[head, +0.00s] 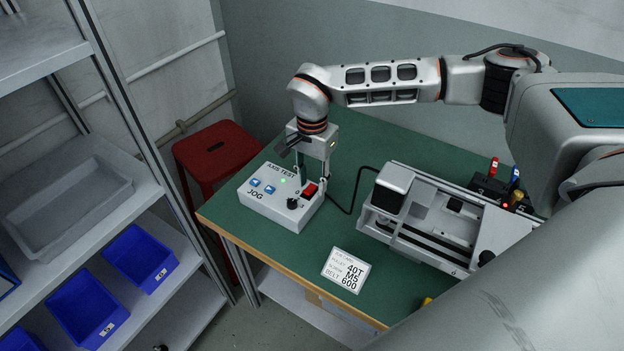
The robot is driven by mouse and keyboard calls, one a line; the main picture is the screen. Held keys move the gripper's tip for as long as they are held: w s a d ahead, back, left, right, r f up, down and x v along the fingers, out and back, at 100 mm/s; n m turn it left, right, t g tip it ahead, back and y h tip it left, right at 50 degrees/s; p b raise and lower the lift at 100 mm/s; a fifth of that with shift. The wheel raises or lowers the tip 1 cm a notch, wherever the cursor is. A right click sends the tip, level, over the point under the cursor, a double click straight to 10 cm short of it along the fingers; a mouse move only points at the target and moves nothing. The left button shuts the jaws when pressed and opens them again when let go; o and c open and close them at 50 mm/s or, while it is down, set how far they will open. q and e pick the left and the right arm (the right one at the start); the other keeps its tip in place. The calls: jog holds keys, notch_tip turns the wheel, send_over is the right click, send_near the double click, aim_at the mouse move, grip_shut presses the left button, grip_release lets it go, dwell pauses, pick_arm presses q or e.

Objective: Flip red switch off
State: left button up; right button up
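A white control box (262,207) marked "AXIS TEST" and "JOG" sits at the left of the green table. Its red switch (310,189) is on the right part of the top, near a black knob (292,203). A small green light (283,181) glows on the box. My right gripper (312,178) points down just above the far right of the box, close to the switch. Its fingers look apart and hold nothing visible. I cannot tell whether it touches the switch, or which way the switch is tipped. My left gripper is not in view.
A gantry machine (425,228) stands on the table (345,205) to the right, joined to the box by a black cable. A printed card (346,270) lies in front. A red stool (215,150) and shelves with blue bins (140,258) are left.

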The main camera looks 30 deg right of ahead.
grip_shut()
jog(key=shift+s+a+r+p, duration=0.15)
jog(key=shift+r+p, duration=0.1)
jog(key=shift+p, duration=0.25)
jog(key=h+p, duration=0.1)
jog(key=t+h+p, duration=0.1)
jog(key=p, duration=0.1)
jog(key=shift+s+a+r, duration=0.1)
jog(key=shift+a+r, duration=0.05)
jog(key=shift+a, duration=0.15)
jog(key=shift+f+t+h, duration=0.25)
jog(key=shift+t+h, duration=0.25)
jog(key=shift+h, duration=0.1)
grip_release()
jog(key=shift+a, duration=0.1)
